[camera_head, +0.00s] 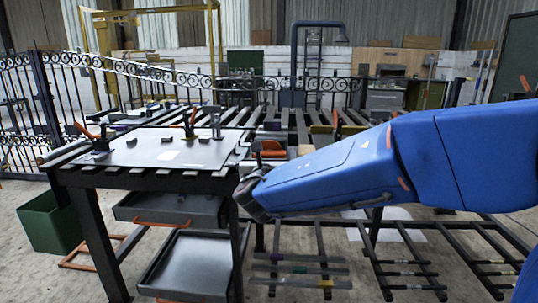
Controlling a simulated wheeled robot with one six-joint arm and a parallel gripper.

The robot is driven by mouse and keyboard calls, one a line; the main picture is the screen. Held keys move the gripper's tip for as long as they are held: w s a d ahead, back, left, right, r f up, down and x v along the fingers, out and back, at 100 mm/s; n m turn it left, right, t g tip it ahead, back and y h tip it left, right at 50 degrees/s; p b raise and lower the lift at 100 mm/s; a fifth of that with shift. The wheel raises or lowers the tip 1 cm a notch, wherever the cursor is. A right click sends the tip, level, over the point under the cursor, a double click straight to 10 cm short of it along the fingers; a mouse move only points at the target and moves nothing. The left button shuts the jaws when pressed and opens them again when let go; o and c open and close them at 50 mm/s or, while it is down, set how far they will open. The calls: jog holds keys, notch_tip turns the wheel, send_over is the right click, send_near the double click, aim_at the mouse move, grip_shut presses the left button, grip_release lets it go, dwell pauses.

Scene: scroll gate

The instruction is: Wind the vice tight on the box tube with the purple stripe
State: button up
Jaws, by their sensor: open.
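My gripper (249,197) is the dark end of my blue arm, which reaches in from the right to the welding table's front right corner. It is open; its fingers are hard to make out and I see nothing held. Several grey bars with coloured stripes lie on a low rack below my arm. The farthest seems to be the box tube with the purple stripe (277,257); the others show green and yellow marks. I cannot pick out the vice for certain. A dark and orange fitting (271,149) shows just above my gripper, partly hidden by my arm.
The table (160,149) carries a pale plate and orange-handled clamps. Grey drawers (187,264) hang open below it, and a green bin (50,222) stands at left. Slatted benches and an ornate gate stand behind. Low metal racks (405,262) cover the floor at right.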

jog(key=shift+c, duration=0.6)
jog(key=c, duration=0.9)
jog(key=m, duration=0.6)
jog(key=shift+d+m, duration=0.15)
jog(key=shift+m, duration=0.15)
jog(key=m, duration=0.5)
jog(key=shift+d+f, duration=0.1)
jog(key=shift+f, duration=0.05)
jog(key=shift+m, duration=0.4)
